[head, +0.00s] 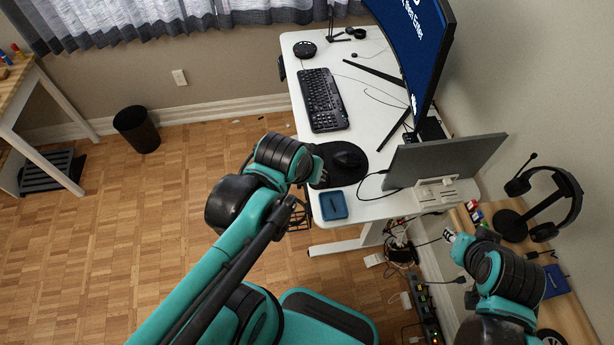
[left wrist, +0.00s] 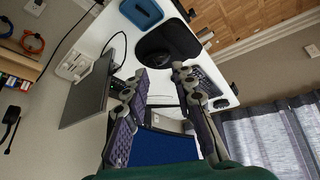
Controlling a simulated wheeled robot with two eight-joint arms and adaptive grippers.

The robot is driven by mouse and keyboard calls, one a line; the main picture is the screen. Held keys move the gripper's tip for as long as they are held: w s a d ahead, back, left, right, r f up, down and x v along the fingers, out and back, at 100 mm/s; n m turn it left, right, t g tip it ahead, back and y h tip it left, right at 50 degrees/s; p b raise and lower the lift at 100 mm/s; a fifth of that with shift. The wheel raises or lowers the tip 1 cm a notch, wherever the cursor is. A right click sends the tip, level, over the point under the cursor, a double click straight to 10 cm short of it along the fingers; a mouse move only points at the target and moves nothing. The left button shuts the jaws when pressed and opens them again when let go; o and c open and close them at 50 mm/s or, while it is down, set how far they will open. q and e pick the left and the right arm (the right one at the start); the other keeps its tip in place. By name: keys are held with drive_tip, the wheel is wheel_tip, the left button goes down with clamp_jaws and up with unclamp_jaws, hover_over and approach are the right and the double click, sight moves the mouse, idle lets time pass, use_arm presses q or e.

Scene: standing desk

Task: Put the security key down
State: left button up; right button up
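A blue square tray (head: 333,205) lies near the desk's front corner; the left wrist view also shows the tray (left wrist: 141,12). A small dark object (head: 334,203) is in it, too small to tell if it is the security key. My left gripper (left wrist: 160,72) has its two fingers spread, with nothing visible held between them.
A headset stand (head: 530,215) is on the wooden surface at right. Cables and a power strip lie below.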

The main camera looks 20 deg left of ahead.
use_arm(q)
drive_tip(key=shift+s+a+r+m+t, duration=0.15)
drive_tip(key=shift+s+m+t, duration=0.2)
drive_tip(key=shift+s, duration=0.2)
drive_tip(key=shift+s+r+m+t, duration=0.1)
drive_tip(key=shift+s+m+t, duration=0.15)
drive_tip(key=shift+s+m, duration=0.25)
idle(0.5)
